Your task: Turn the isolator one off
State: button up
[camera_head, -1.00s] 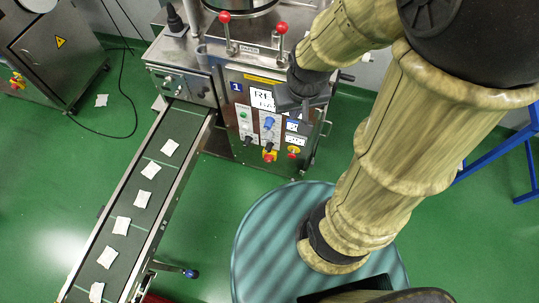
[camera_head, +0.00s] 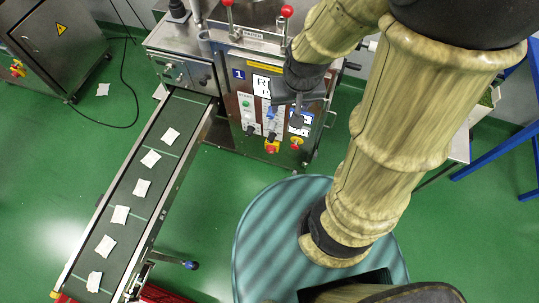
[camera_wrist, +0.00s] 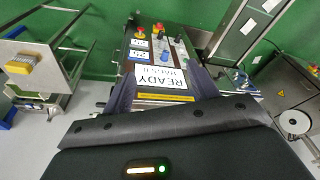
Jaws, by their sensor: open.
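The machine's front panel (camera_head: 232,112) carries a blue "1" label (camera_head: 239,74). Low on it is a red-and-yellow isolator switch (camera_head: 271,147), which also shows in the wrist view (camera_wrist: 158,28). A second red-and-yellow control (camera_head: 296,142) sits to its right, seen also in the wrist view (camera_wrist: 141,33). I cannot read the isolator's position. My gripper (camera_head: 284,117) is open and empty in front of the panel, and covers part of it. In the wrist view its dark fingers (camera_wrist: 160,72) frame the READY display (camera_wrist: 161,78), with the isolator beyond them.
A conveyor (camera_head: 128,187) with several teabags runs down the left. A teal round surface (camera_head: 262,235) is in front of the machine. A steel cabinet (camera_head: 52,45) stands at far left. Two red-knobbed levers (camera_head: 287,12) rise at the machine's top.

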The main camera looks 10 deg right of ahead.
aim_at(270, 152)
jog(key=w+a+f+m+t+h+b, duration=0.2)
jog(key=a+f+t+h+b, duration=0.1)
jog(key=f+b, duration=1.6)
jog(key=w+a+f+m+t+h+b, duration=0.2)
jog(key=f+t+b, duration=0.3)
jog(key=f+b, duration=1.5)
jog(key=w+a+f+m+t+h+b, duration=0.3)
jog(key=f+b, duration=1.7)
jog(key=f, duration=1.2)
jog(key=shift+a+m+t+h, duration=0.65)
jog(key=shift+m+t+h, duration=0.05)
jog(key=shift+t, duration=0.2)
jog(key=shift+w, duration=0.1)
jog(key=b+x, duration=0.7)
jog(key=x, duration=0.9)
jog(key=shift+w+d+f, duration=0.1)
jog(key=shift+w+d, duration=0.1)
jog(key=shift+w, duration=0.05)
jog(key=shift+w+d, duration=0.15)
jog(key=shift+w, duration=0.1)
